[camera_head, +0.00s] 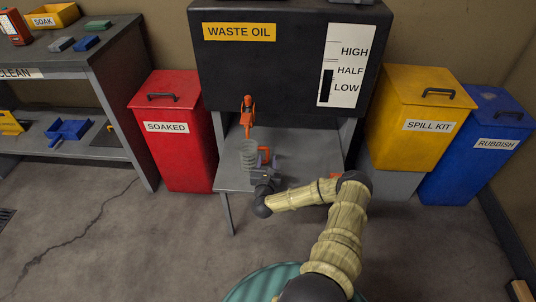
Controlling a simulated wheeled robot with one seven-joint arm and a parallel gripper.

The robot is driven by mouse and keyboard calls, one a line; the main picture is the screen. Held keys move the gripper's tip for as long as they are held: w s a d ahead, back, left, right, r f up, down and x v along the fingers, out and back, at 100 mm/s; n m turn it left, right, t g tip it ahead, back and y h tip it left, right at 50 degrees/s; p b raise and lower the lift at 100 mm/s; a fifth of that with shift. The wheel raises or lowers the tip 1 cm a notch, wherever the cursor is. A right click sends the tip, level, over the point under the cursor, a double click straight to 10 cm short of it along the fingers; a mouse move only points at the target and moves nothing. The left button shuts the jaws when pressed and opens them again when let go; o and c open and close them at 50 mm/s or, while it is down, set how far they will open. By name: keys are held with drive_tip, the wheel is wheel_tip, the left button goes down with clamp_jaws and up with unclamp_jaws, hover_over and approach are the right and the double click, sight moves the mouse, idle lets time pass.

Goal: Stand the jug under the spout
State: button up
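The jug (249,154) is a clear, ridged vessel with an orange handle (265,155) on its right side. It looks upright, over the grey stand below the waste oil tank (285,72). The orange spout (248,116) comes out of the tank's front, and the jug shows just below its tip in the picture. I cannot tell whether the jug is directly beneath it in depth, or whether its base touches the stand. My gripper (263,177) is at the jug's near lower side, close to the handle. Its fingers are too small and partly hidden to read.
The grey stand (315,150) has bare room right of the jug. A red SOAKED bin (178,150) stands left; a yellow SPILL KIT bin (405,135) and blue RUBBISH bin (470,170) stand right. A grey shelf unit (100,65) is at far left. Left floor is clear.

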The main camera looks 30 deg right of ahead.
drive_tip(key=p+v, duration=0.1)
drive_tip(key=v, duration=0.6)
drive_tip(key=shift+s+a, duration=0.15)
drive_tip(key=shift+s, duration=0.05)
